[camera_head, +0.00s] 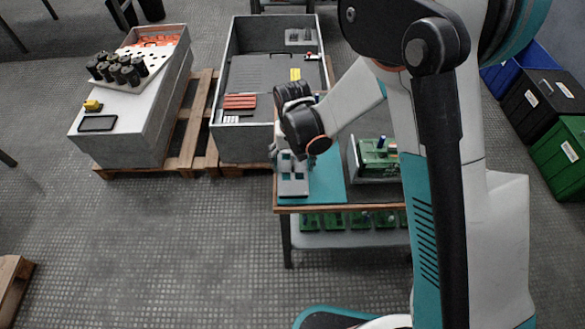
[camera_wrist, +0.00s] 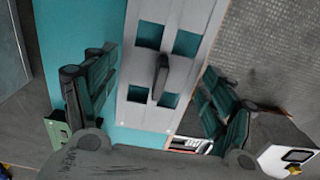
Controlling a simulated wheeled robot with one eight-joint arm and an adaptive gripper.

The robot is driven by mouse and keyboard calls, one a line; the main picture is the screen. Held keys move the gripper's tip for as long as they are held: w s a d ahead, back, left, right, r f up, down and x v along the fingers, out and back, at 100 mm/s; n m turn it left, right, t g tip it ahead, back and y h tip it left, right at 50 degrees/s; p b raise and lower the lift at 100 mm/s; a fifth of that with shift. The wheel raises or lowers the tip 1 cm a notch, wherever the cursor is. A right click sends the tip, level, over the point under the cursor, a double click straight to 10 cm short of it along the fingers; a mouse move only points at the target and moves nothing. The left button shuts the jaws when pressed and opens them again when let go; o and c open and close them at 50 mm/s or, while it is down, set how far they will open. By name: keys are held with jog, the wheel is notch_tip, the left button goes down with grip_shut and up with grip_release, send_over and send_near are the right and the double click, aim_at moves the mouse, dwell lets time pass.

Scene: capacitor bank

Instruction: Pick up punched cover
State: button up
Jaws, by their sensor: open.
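The punched cover (camera_head: 294,184) is a light grey plate with square holes, at the left front of the teal mat (camera_head: 327,178) on the workbench. In the wrist view the cover (camera_wrist: 197,20) runs between my fingers, with teal showing through its holes and a dark upright knob (camera_wrist: 161,75) at its middle. My gripper (camera_head: 285,152) is over the far part of the cover in the head view and hides some of it. In the wrist view my gripper (camera_wrist: 160,98) is open, one finger on each side of the cover. I cannot tell whether they touch it.
A green component (camera_head: 378,155) on a grey holder stands right of the mat. More green parts (camera_head: 350,220) lie on the shelf below. A grey crate (camera_head: 230,75) stands behind the bench, and a white case (camera_head: 150,110) with dark cylinders stands left.

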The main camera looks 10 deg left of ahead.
aim_at(293, 161)
jog(key=shift+c, duration=0.2)
grip_shut()
jog(key=shift+r, duration=0.1)
jog(key=shift+r, duration=0.55)
notch_tip(293, 161, up, 19)
jog(key=p, duration=0.6)
jog(key=shift+p, duration=0.4)
